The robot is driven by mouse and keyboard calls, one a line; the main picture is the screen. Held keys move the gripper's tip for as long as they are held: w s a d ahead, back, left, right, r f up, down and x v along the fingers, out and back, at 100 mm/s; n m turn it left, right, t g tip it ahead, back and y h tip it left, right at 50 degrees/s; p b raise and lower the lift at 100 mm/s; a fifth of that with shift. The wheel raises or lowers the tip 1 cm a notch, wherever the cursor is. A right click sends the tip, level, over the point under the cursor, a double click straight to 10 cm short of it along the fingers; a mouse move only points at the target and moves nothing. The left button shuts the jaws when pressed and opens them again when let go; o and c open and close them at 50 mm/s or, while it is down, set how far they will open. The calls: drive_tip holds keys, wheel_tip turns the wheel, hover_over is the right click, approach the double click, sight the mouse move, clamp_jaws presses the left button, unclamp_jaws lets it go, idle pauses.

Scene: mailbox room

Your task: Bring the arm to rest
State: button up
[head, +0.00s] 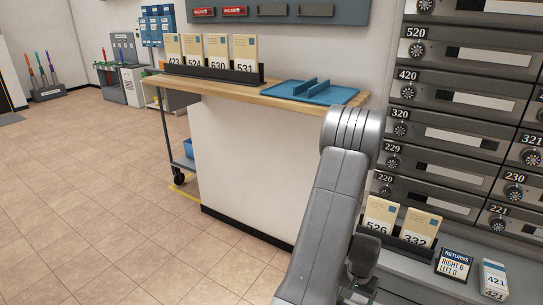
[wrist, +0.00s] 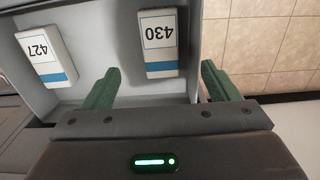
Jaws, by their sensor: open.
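My gripper (wrist: 160,68) is open in the wrist view, with two green fingers spread wide and nothing held between them. Beyond the fingertips lies a white box marked 430 (wrist: 161,42) with a blue stripe; the fingers appear apart from it. The left finger overlaps a pale grey tray (wrist: 100,20) in the picture, and the right finger is by its edge. In the head view my arm (head: 330,215) rises from the bottom to a rounded joint in front of the counter's right end. My gripper does not show clearly there.
A white box marked 427 (wrist: 47,54) lies in the tray. The head view shows a wooden counter (head: 285,101) with a blue tray (head: 311,92) and several numbered cards. Numbered lockers (head: 460,100) stand at right, above a ledge with cards. The tiled floor (head: 90,190) at left is clear.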

wheel_tip(320, 180, down, 8)
drive_tip(key=shift+r+b, duration=0.1)
drive_tip(key=shift+b, duration=0.95)
drive_tip(key=s+a+r+p, duration=0.2)
drive_tip(key=s+r+p, duration=0.25)
drive_tip(key=r, duration=0.35)
drive_tip(key=s+a+r+p, duration=0.2)
drive_tip(key=s+r+p, duration=0.1)
drive_tip(key=r+p, duration=0.35)
drive_tip(key=w+a+r+n+b, duration=0.2)
drive_tip(key=w+a+r, duration=0.3)
drive_tip(key=w+a, duration=0.3)
drive_tip(key=w+a+r+n+b, duration=0.1)
drive_tip(key=w+a+r+n, duration=0.2)
drive_tip(key=w+a+r, duration=0.3)
drive_tip(key=shift+w+a+n+b, duration=0.35)
drive_tip(key=shift+w+a, duration=1.15)
drive_tip(key=shift+w, duration=2.4)
